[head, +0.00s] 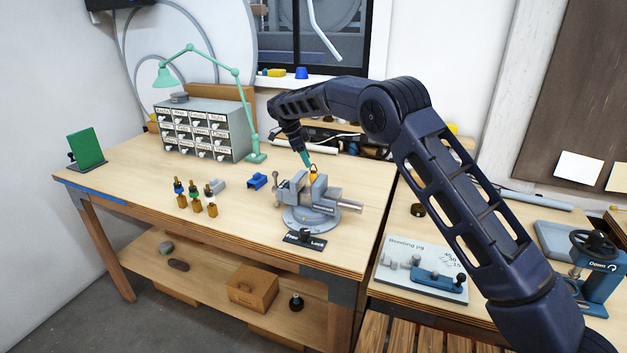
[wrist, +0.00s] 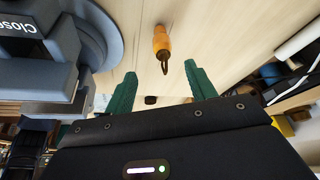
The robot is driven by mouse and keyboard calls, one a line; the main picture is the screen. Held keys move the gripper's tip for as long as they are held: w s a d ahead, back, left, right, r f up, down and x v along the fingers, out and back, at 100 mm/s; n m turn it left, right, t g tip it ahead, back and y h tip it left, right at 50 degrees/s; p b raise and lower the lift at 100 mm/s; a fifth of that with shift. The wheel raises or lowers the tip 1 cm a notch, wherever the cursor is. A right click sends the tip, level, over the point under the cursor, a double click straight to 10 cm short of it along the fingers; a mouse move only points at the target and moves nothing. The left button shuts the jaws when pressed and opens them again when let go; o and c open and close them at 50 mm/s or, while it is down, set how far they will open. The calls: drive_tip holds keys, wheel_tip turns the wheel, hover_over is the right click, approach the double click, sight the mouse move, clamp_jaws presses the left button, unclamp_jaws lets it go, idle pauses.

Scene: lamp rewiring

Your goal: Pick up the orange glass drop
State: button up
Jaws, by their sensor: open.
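In the head view my gripper (head: 306,158) is just above the drop.
The grey vise (head: 318,195) stands close by, and fills the left of the wrist view. A drawer cabinet (head: 200,130) and a green lamp (head: 237,90) stand behind. The bench's left front is mostly clear.

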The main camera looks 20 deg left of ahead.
sight(313, 171)
drive_tip(key=x, duration=0.4)
drive_tip(key=shift+f, duration=0.15)
drive_tip(key=shift+w+x, duration=0.15)
drive_tip(key=shift+x, duration=1.15)
drive_tip(key=shift+w+x, duration=0.1)
drive_tip(key=shift+x, duration=1.2)
drive_tip(key=shift+a, duration=0.1)
drive_tip(key=c, duration=1.1)
